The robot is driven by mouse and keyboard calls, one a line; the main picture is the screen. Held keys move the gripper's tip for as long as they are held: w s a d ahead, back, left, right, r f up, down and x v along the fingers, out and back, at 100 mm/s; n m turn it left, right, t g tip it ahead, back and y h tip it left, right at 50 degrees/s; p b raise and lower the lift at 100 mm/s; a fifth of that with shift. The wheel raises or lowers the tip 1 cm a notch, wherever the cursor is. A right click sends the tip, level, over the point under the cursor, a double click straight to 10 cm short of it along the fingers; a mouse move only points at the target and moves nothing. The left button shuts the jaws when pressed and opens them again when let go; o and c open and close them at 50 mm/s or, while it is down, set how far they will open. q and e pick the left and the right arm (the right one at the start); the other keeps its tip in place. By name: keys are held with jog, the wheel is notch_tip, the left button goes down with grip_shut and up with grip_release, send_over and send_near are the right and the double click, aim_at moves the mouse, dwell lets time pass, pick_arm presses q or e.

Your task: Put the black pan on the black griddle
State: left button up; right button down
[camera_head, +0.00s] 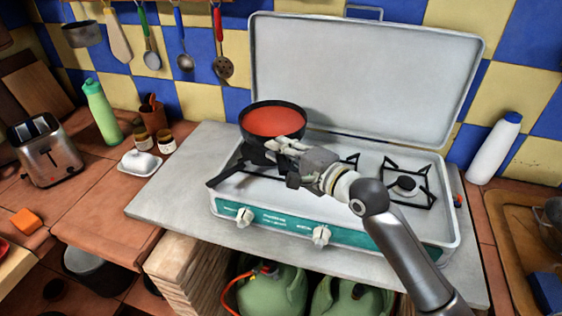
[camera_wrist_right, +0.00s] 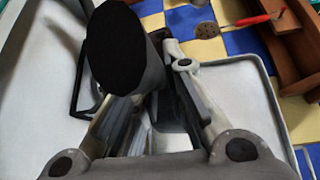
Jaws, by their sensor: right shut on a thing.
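The black pan (camera_head: 272,122), with a red-orange inside, is over the back left of the stove, roughly level. My right gripper (camera_head: 290,147) reaches in from the right and is shut on its handle. The black griddle appears as the left burner grate (camera_head: 228,178), below and in front of the pan, partly hidden by the gripper. I cannot tell whether the pan touches it. A second black grate (camera_head: 407,187) is on the right. My left gripper is out of view.
The raised stove lid (camera_head: 365,75) stands behind the pan. A green bottle (camera_head: 101,112), a toaster (camera_head: 45,150) and small jars (camera_head: 166,142) are on the left counter. A white bottle (camera_head: 494,148) stands at the right. Utensils hang on the wall.

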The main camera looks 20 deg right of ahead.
jog(key=shift+w+f, duration=0.25)
jog(key=shift+w, duration=0.1)
notch_tip(320, 180, down, 3)
jog(key=shift+w+d+f, duration=0.1)
jog(key=shift+f, duration=0.4)
jog(key=c, duration=1.5)
grip_release()
jog(key=shift+f, duration=0.1)
